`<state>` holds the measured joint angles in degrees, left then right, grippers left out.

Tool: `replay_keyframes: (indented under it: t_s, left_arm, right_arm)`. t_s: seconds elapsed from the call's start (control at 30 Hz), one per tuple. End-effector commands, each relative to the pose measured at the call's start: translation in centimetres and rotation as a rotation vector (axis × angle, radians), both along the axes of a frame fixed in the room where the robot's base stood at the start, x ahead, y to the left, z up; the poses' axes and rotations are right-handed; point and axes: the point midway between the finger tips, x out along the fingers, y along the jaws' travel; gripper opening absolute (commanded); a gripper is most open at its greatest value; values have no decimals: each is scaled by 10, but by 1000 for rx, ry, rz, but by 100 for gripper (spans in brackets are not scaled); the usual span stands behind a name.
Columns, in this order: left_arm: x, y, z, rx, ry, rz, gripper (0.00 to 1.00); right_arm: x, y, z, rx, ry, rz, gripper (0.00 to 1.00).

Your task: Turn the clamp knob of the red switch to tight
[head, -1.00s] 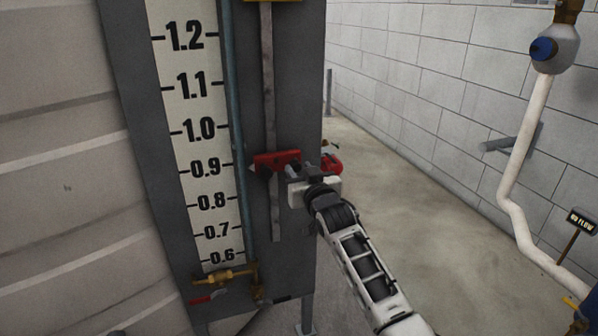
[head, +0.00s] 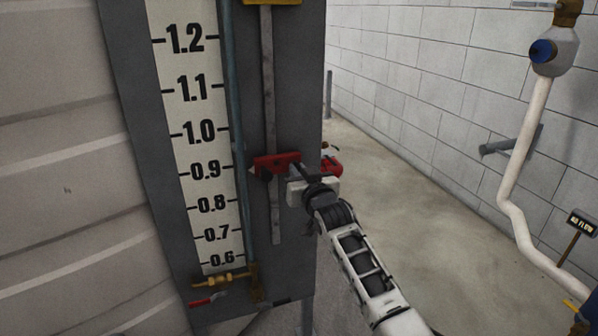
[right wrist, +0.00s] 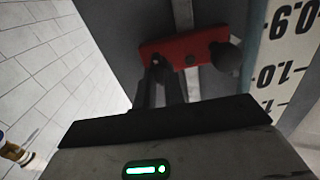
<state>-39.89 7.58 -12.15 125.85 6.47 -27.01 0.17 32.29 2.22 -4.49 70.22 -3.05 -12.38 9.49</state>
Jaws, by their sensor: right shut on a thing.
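The red switch (head: 277,163) is a red block on a grey vertical rail, beside the scale at about the 0.9 mark. In the right wrist view the red block (right wrist: 190,50) appears upside down, with a dark round part (right wrist: 225,57) at its right end. My right gripper (head: 298,172) is at the right end of the block in the head view. In the right wrist view its dark fingers (right wrist: 160,80) are closed around a small knob at the block's left end. The fingers hide most of that knob. My left gripper is not in view.
The white scale board (head: 190,130) and a thin blue-grey tube (head: 234,120) are left of the rail. A brass valve (head: 225,279) is below. Another red part (head: 331,167) shows behind my gripper.

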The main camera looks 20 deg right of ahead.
Motion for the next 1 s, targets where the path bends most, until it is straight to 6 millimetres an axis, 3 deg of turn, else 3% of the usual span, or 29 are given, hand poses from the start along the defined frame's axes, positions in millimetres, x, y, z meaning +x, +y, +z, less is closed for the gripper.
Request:
replay_keyframes:
  t_s: [0.27,1.0]
  left_arm:
    - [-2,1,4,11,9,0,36]
    - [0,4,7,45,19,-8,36]
  right_arm:
    - [0,0,1,173,8,0,0]
    - [0,-3,-2,870,32,-1,0]
